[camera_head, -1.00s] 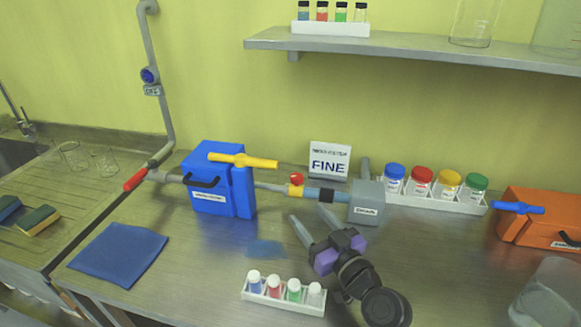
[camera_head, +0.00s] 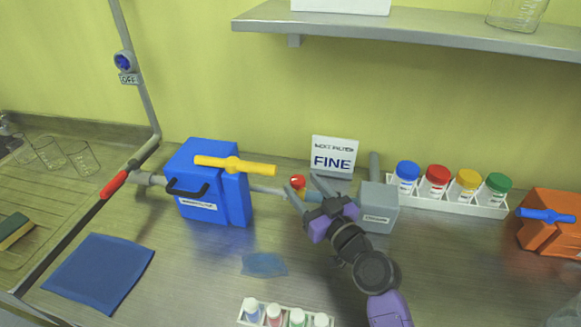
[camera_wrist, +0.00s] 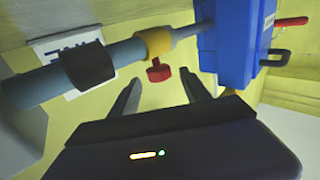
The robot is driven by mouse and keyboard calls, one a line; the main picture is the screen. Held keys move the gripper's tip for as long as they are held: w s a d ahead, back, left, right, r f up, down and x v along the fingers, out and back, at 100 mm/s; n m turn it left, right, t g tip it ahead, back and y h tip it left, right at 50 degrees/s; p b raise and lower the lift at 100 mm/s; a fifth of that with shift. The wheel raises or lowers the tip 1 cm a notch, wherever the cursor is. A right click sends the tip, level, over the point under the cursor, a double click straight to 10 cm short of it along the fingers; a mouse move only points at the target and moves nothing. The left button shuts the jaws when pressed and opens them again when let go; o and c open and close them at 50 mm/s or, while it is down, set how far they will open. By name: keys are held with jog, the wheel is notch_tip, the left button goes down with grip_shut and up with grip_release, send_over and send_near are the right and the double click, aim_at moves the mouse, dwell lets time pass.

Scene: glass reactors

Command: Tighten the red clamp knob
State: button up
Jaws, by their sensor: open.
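The red clamp knob (camera_head: 297,182) sits on the pipe between the blue box (camera_head: 208,183) and the grey box (camera_head: 379,207). In the wrist view the red knob (camera_wrist: 158,72) hangs from a yellow collar (camera_wrist: 154,43) on the pipe. My gripper (camera_head: 306,190) is at the pipe in the head view and partly hides it. In the wrist view my gripper's fingers (camera_wrist: 162,95) are apart, one on each side of the knob's line. The knob lies just past and between the fingertips, and nothing is held. Contact with the knob cannot be made out.
A black band (camera_wrist: 88,65) is on the pipe beside the collar. A sign reading FINE (camera_head: 334,156) stands behind. A rack of coloured-lid jars (camera_head: 460,207) is right, a vial rack (camera_head: 284,325) in front. A blue cloth (camera_head: 98,273) lies left; a blue patch (camera_head: 264,264) lies mid-table.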

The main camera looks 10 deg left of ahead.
jog(key=x, duration=0.6)
jog(key=shift+w+a, duration=0.2)
jog(key=shift+w, duration=0.15)
grip_shut()
